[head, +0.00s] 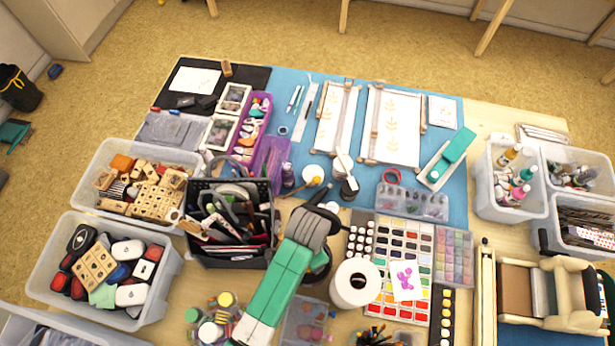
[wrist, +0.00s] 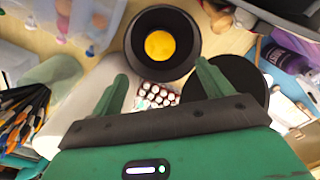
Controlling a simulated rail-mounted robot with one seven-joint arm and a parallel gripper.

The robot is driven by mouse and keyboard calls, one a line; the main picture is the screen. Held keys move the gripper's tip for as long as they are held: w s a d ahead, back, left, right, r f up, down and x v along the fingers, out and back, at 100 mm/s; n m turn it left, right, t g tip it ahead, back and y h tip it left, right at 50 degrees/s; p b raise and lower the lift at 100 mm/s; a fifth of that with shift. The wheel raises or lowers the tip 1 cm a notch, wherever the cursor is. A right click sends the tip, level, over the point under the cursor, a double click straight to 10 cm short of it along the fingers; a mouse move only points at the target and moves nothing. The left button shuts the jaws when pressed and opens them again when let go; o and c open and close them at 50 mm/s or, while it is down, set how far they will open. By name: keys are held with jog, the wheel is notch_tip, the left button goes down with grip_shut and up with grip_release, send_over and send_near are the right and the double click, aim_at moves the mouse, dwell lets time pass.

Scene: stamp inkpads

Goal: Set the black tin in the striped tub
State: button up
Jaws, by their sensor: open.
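In the wrist view a round black container (wrist: 189,22) with a yellow-orange round inside lies just beyond my gripper (wrist: 162,72). A flat black disc (wrist: 247,80) lies to its right, partly behind the right finger. I cannot tell which of the two is the black tin. My gripper is open, with its green fingers apart and nothing held between them. In the head view my arm hides the fingers, and a dark round thing (head: 321,264) shows at the arm's right side. I cannot make out a striped tub in either view.
A white paper roll (head: 357,283) stands to the right of my arm, beside paint palettes (head: 408,253). A black caddy (head: 230,254) full of tools stands to the left. Clear bins of stamps (head: 91,207) and bottles (head: 484,195) line both sides. The table is crowded.

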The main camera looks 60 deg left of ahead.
jog(key=shift+r, duration=0.3)
jog(key=w+r+t+y, duration=0.2)
jog(key=w+r+t, duration=0.3)
jog(key=w+r, duration=0.7)
jog(key=w+d+r+t, duration=0.2)
jog(key=w+r+t, duration=0.15)
jog(key=r, duration=0.55)
jog(key=w+d+r+t+y, duration=0.15)
jog(key=w+r, duration=0.25)
jog(key=r, duration=0.4)
jog(key=w+d+r+t, duration=0.3)
jog(key=w+r+t, duration=0.1)
jog(key=r, duration=0.5)
jog(key=s+d+r+t+h, duration=0.1)
jog(key=s+d+r+t, duration=0.2)
jog(key=r, duration=0.7)
jog(key=s+d+r+t+h, duration=0.1)
jog(key=s+d+r+t, duration=0.3)
jog(key=r, duration=0.7)
jog(key=s+d+r+t+h, duration=0.1)
jog(key=s+d+r+t, duration=0.3)
jog(key=r, duration=0.6)
jog(key=shift+s+d+r, duration=0.3)
jog(key=shift+d+r, duration=0.1)
jog(key=shift+d, duration=0.65)
jog(key=shift+h, duration=0.25)
